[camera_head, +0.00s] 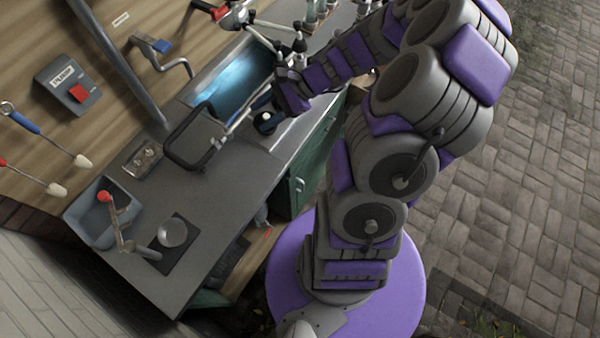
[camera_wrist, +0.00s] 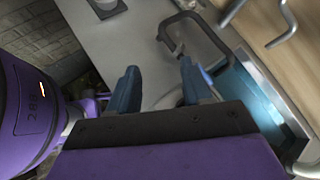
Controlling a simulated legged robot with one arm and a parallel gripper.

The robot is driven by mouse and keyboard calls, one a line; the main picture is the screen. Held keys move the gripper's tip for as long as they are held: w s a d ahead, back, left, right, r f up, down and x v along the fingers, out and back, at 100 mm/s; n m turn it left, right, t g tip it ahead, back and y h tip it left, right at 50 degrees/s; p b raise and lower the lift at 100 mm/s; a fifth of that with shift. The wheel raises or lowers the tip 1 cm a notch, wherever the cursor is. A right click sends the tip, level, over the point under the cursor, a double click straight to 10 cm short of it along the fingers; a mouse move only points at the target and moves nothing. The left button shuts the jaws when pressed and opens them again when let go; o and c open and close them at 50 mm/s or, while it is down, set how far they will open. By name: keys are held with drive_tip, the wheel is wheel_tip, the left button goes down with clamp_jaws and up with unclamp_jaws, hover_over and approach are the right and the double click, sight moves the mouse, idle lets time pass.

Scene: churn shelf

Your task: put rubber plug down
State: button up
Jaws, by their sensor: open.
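My gripper (camera_wrist: 160,88) is open in the wrist view, its two blue fingers apart with nothing visible between them. In the head view its end (camera_head: 264,102) is over the counter beside the sink. A small dark round thing (camera_head: 266,121) with a pale spot shows just below the fingers in the head view. I cannot tell whether it is the rubber plug or whether it touches a finger. No rubber plug can be made out for sure in the wrist view. The blue-lit sink basin (camera_head: 232,88) lies beyond the fingers and shows at the right of the wrist view (camera_wrist: 252,98).
A dark looped frame (camera_head: 168,150) stands by the sink. The grey counter (camera_head: 215,190) has free room in the middle. A grey tub (camera_head: 88,222) and a round pale cup (camera_head: 172,232) on a dark mat are at the near end. A hooked metal pipe (camera_head: 178,66) juts from the wooden wall.

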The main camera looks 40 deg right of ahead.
drive_tip(key=s+a+r+n+g+h, duration=0.45)
drive_tip(key=s+a+r+n, duration=0.25)
drive_tip(key=s+a+n, duration=0.35)
drive_tip(key=s+d+r+n+h, duration=0.1)
drive_tip(key=s+r+n+h, duration=0.1)
drive_tip(key=s, duration=0.5)
drive_tip(key=s+d+r+n+g+h, duration=0.1)
drive_tip(key=s+d+r+n+h, duration=0.1)
drive_tip(key=s+n, duration=0.3)
drive_tip(key=shift+s+d+h, duration=0.3)
drive_tip(key=shift+s+h, duration=0.55)
drive_tip(key=shift+s, duration=0.2)
